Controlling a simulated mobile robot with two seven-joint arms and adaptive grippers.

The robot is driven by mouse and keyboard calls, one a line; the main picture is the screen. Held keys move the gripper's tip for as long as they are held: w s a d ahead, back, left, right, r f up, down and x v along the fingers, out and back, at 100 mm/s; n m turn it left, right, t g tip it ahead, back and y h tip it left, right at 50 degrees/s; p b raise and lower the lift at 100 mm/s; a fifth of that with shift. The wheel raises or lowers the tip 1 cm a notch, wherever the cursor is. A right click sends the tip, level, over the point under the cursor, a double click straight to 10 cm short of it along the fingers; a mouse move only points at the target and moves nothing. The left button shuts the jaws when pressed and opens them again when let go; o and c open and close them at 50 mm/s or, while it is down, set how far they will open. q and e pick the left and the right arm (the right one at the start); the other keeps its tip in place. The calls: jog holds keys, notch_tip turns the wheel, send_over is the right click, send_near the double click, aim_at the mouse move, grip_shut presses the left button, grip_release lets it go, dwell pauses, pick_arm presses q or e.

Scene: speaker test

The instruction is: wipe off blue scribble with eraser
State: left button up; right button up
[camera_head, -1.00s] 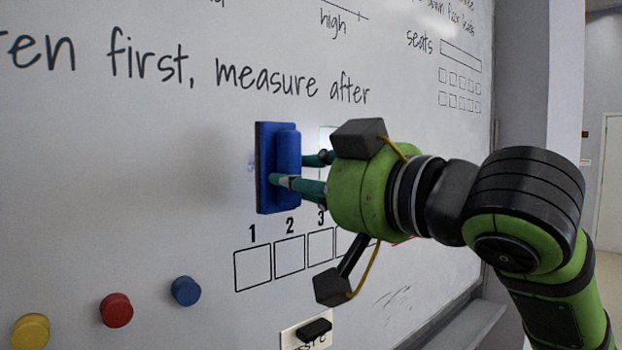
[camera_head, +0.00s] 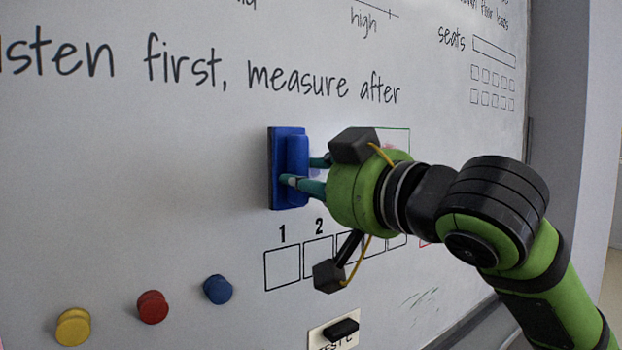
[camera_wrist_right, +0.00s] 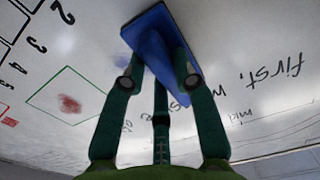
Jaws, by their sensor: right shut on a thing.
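The blue eraser (camera_head: 292,150) is upright against the whiteboard, above the numbered boxes 1 and 2. My right gripper (camera_head: 303,172) is shut on the eraser's raised grip from the right side. In the right wrist view the eraser (camera_wrist_right: 155,22) sits between the fingers (camera_wrist_right: 155,84). A faint blue smudge, the blue scribble (camera_wrist_right: 122,62), shows beside the eraser in that view. In the head view no blue mark shows clear of the eraser; that part of the board is hidden behind it. My left gripper is not in view.
A red scribble (camera_wrist_right: 69,103) lies inside a green frame (camera_wrist_right: 45,90), which my right gripper partly hides in the head view. Yellow (camera_head: 73,327), red (camera_head: 152,307) and blue (camera_head: 217,289) magnets stick out at lower left. A label with a black piece (camera_head: 341,329) is below.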

jog(key=shift+p+x, duration=0.4)
jog(key=shift+x, duration=0.6)
jog(key=shift+d, duration=0.15)
jog(key=w+d+p, duration=0.4)
jog(key=w+d, duration=0.2)
jog(key=d, duration=0.2)
jog(key=shift+d, duration=0.25)
dwell(0.8)
jog(key=shift+w+a, duration=0.1)
jog(key=shift+s+a, duration=1.05)
jog(key=shift+a, duration=0.4)
jog(key=shift+s+a, duration=1.05)
jog(key=shift+a, duration=0.4)
jog(key=shift+s+a, duration=1.05)
jog(key=shift+a, duration=0.4)
